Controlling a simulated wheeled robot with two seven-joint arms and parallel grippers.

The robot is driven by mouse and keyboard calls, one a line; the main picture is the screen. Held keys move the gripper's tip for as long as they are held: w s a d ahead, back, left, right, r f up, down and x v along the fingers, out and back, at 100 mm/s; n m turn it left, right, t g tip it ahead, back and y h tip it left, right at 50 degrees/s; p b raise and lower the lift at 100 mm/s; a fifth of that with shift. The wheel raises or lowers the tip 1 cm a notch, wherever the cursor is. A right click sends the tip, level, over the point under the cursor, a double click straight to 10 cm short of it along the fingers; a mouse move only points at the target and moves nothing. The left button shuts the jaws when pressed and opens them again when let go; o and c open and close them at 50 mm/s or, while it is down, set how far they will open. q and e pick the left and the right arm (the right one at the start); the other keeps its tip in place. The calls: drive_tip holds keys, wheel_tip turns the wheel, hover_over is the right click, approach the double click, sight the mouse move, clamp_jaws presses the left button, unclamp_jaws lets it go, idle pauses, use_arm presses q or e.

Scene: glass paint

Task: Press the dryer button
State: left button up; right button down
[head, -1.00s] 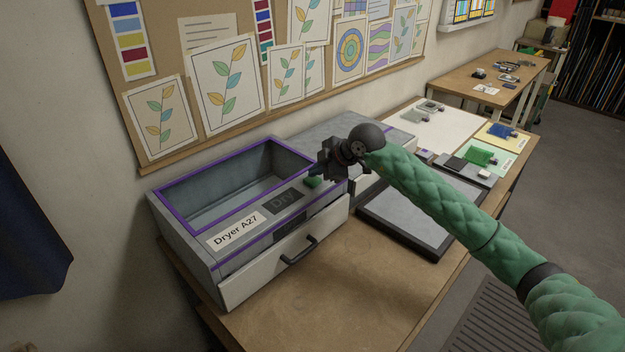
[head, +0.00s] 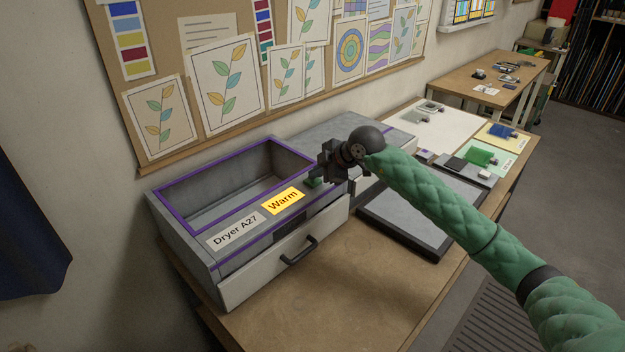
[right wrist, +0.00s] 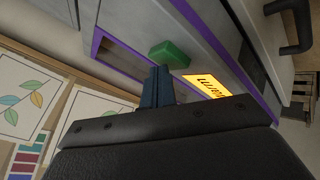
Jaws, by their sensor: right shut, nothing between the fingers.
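The dryer (head: 185,262) is a grey box with purple trim, a "Dryer A27" label and a front drawer with a dark handle. Its display (head: 283,201) is lit yellow-orange and reads "Warm". The green dryer button (head: 314,183) is beside the display, partly hidden by my right gripper (head: 318,177). In the right wrist view the green button (right wrist: 168,53) lies just beyond the tips of my shut, empty right fingers (right wrist: 158,75); I cannot tell whether they touch it. The display also shows there (right wrist: 208,86). My left gripper is not in view.
A dark-framed grey panel (head: 421,211) lies right of the dryer on the wooden table (head: 345,300). Another grey box (head: 330,130) stands behind my gripper. Coloured glass pieces lie farther back. The table front is clear. A pinboard with pictures hangs above.

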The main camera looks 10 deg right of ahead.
sight(317, 181)
idle(0.6)
drive_tip(key=shift+r+p, duration=0.4)
drive_tip(key=shift+r, duration=0.4)
drive_tip(key=shift+r+p, duration=1.2)
drive_tip(key=shift+r, duration=1.3)
